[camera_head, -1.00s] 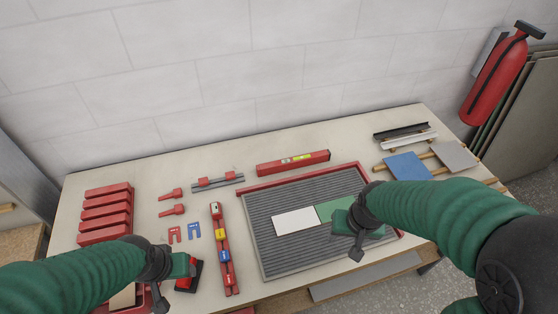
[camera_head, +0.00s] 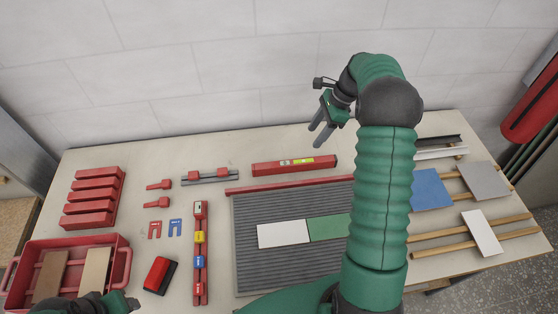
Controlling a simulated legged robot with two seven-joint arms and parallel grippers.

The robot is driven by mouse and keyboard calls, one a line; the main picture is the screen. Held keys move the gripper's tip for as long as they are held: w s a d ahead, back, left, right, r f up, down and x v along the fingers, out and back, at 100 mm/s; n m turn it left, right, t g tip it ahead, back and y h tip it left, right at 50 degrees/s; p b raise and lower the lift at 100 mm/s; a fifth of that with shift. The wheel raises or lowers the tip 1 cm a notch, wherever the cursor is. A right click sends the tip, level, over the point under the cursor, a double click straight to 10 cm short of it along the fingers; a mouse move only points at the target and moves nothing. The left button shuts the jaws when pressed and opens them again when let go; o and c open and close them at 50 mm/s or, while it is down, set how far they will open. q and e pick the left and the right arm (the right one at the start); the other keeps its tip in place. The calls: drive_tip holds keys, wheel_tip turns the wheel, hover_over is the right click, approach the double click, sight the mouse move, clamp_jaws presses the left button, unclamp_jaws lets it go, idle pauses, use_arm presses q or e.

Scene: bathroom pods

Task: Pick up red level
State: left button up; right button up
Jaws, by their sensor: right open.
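The red level (camera_head: 268,169), a long red bar with a yellow-green vial in its top, lies on the table near the back edge, behind the grey ribbed mat. My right gripper (camera_head: 318,130) is open and empty, with its fingers pointing down, above and behind the level's right half. It appears apart from the level. My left gripper (camera_head: 128,303) shows only in part at the bottom left, by the red tray; its jaws are not clear.
The ribbed mat (camera_head: 250,235) bears a white tile (camera_head: 283,233) and a green tile (camera_head: 328,228). A red tray (camera_head: 122,262) holds boards. My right arm hides the mat's right side.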

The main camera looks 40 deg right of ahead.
hover_over(295, 162)
drive_tip(key=s+d, duration=0.1)
drive_tip(key=f, duration=0.8)
drive_tip(key=shift+s+d, duration=0.1)
drive_tip(key=shift+s, duration=0.1)
drive_tip(key=x, duration=0.2)
drive_tip(key=d+x, duration=0.1)
drive_tip(key=x, duration=0.1)
drive_tip(key=p+x, duration=0.1)
drive_tip(key=x, duration=0.2)
drive_tip(key=shift+w+d+f, duration=0.1)
drive_tip(key=shift+d+f, duration=0.2)
drive_tip(key=shift+f, duration=0.05)
drive_tip(key=shift+w+a+f, duration=0.1)
drive_tip(key=shift+a+f, duration=0.05)
drive_tip(key=shift+f, duration=0.05)
drive_tip(key=shift+a, duration=0.2)
drive_tip(key=shift+r, duration=0.1)
drive_tip(key=c, duration=0.5)
drive_tip(key=shift+d, duration=0.15)
clamp_jaws()
